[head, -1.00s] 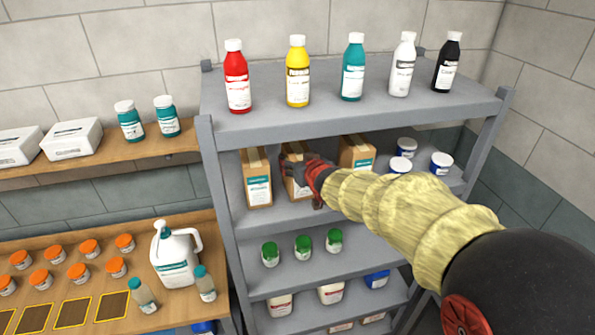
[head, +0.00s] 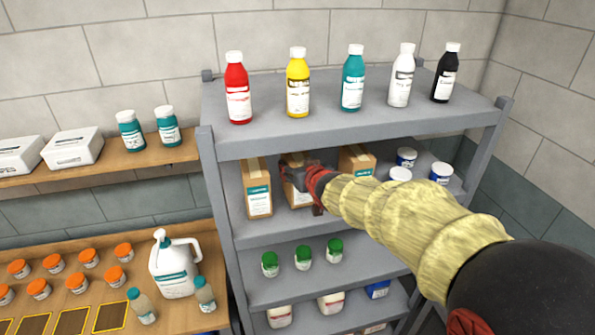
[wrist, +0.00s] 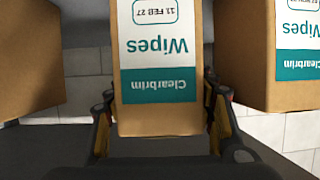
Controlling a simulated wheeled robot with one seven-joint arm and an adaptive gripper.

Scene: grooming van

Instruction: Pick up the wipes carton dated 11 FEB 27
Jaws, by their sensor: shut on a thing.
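The wipes carton dated 11 FEB 27 (wrist: 160,115) is a brown box with a white and teal Clearbrim Wipes label, upside down in the wrist view. My gripper (wrist: 160,120) is shut on it, with a finger against each side. In the head view the middle carton (head: 297,196) is partly hidden behind my gripper (head: 305,182), on the shelf unit's second level. I cannot tell whether its base touches the shelf.
A similar carton (head: 257,188) stands to the left and another (head: 356,160) to the right, close by. Bottles, such as the yellow one (head: 298,88), stand on the top shelf (head: 340,130) above. Green-capped jars (head: 303,257) stand on the shelf below.

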